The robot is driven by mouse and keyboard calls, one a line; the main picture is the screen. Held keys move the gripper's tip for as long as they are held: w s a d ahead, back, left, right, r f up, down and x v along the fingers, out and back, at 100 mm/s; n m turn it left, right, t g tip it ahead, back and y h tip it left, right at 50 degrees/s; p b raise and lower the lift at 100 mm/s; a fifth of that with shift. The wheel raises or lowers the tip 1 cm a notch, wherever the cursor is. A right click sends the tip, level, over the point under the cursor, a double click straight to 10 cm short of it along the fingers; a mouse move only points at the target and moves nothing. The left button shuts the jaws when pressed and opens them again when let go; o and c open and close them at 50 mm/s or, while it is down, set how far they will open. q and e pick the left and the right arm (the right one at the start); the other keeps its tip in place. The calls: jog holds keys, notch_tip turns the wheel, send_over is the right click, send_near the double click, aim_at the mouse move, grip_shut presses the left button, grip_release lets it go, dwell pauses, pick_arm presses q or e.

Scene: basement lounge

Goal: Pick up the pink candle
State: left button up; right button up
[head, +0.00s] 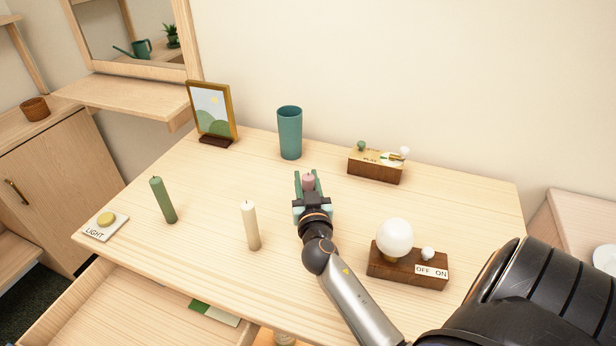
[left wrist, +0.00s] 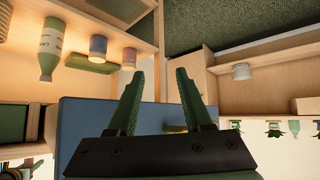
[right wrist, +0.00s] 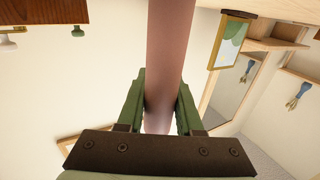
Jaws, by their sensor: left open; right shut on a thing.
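The pink candle (head: 308,181) shows in the head view between the fingers of my right gripper (head: 308,186), above the middle of the table. In the right wrist view the pink candle (right wrist: 170,60) runs up from between the green fingers of the gripper (right wrist: 160,105), which are shut on it. In the head view the arm hides the candle's lower part, so I cannot tell whether it touches the table. My left gripper (left wrist: 157,95) is open and empty in the left wrist view, away from the table top.
A cream candle (head: 250,226) and a green candle (head: 163,200) stand to the left. A teal cup (head: 290,133), a picture frame (head: 212,112) and a wooden box (head: 376,166) stand at the back. A lamp with a switch (head: 408,268) is on the right. An open drawer (head: 130,310) is in front.

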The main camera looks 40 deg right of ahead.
grip_shut()
jog(key=shift+r, duration=0.1)
